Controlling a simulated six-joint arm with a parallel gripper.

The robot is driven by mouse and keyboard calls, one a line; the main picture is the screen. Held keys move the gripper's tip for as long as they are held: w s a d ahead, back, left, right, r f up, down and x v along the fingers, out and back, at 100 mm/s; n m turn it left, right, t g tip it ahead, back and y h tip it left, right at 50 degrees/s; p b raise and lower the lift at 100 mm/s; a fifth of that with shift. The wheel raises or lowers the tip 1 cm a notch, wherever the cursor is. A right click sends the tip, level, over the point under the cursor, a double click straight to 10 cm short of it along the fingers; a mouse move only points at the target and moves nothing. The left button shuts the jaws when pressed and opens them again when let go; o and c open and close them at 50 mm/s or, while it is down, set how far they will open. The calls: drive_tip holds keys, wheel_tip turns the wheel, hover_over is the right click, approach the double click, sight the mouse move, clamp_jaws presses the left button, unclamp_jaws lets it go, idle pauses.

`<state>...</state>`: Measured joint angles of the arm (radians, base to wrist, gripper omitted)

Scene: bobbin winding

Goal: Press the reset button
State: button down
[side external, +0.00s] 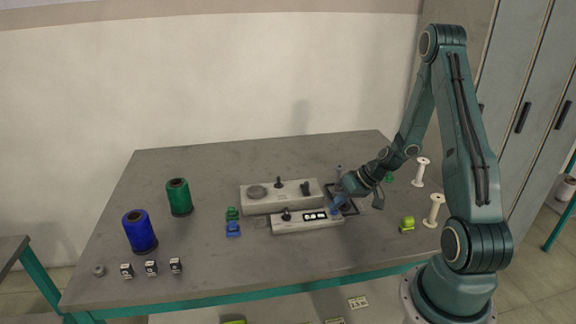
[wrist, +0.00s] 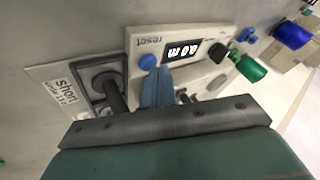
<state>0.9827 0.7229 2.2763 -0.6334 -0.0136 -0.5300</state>
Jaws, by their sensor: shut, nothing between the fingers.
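The reset button is a round blue button (wrist: 148,62) under the printed word "reset" on the light grey counter box (side external: 290,225). In the wrist view it sits left of the display (wrist: 183,50), which reads about 0.0 m. My gripper (side external: 336,207) is over the right end of the counter box. Its blue fingers show shut and empty in the wrist view (wrist: 158,72), with the tips right beside the button. I cannot tell whether they touch it. In the side view the button is hidden or too small to make out.
A larger grey winder box (side external: 262,207) stands behind the counter box. A black knob (wrist: 216,52) is on the counter box. Blue (side external: 138,232) and green (side external: 179,198) spools stand at left. White bobbins (side external: 434,211) stand near my arm at right.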

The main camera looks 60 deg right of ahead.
sight(335, 212)
drive_tip(key=shift+r, duration=0.1)
idle(0.6)
drive_tip(key=shift+r, duration=0.7)
drive_tip(key=shift+r, duration=0.1)
drive_tip(key=shift+r, duration=2.4)
drive_tip(key=s+a+r+n+g+h, duration=0.15)
drive_tip(key=a+r+n, duration=0.25)
drive_tip(key=a+r, duration=0.9)
drive_tip(key=s+a+r, duration=0.4)
drive_tip(key=s, duration=0.3)
drive_tip(key=s+a+r+h, duration=0.1)
drive_tip(key=s+a+r, duration=0.3)
drive_tip(key=s, duration=0.2)
drive_tip(key=shift+s+a+r+n, duration=0.25)
drive_tip(key=shift+s+r+n, duration=0.05)
drive_tip(key=shift+s+n, duration=0.1)
